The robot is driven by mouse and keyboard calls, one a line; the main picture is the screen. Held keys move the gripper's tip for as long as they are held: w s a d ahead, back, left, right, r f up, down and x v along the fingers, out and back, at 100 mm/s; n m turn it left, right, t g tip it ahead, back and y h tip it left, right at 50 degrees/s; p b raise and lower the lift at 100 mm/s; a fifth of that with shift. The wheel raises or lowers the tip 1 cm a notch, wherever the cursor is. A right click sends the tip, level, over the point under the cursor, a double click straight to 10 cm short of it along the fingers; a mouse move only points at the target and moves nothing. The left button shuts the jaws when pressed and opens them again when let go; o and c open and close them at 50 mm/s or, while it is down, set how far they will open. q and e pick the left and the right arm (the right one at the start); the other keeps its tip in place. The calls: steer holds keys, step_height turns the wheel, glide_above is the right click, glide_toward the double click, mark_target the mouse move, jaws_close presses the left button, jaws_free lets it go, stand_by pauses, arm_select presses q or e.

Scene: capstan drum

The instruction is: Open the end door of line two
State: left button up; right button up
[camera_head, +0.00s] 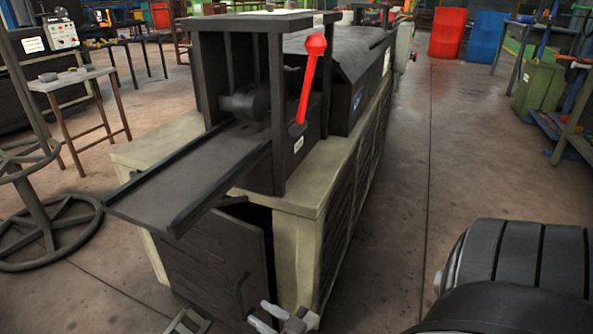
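A long machine with a pale frame (318,205) and a dark upper body stands in the middle. Its near end has a dark end door (212,262) below a sloping black chute (190,180). A dark gap shows along the door's upper right edge, so it appears ajar. My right gripper (284,319) is at the bottom edge, in front of the door's lower right corner. Its fingers are partly cut off, and I cannot tell whether they touch the door. A small metal part at the bottom, left of it, appears to be my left gripper (187,322), mostly out of frame.
A red-knobbed lever (310,75) rises from the machine's right side. A round-based stool (40,215) and a small table (75,78) stand at left. Red (447,32) and blue (486,38) bins stand behind.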

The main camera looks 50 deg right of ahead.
steer(key=s+d+p, duration=0.1)
steer(key=s, duration=0.7)
steer(key=shift+s, duration=0.2)
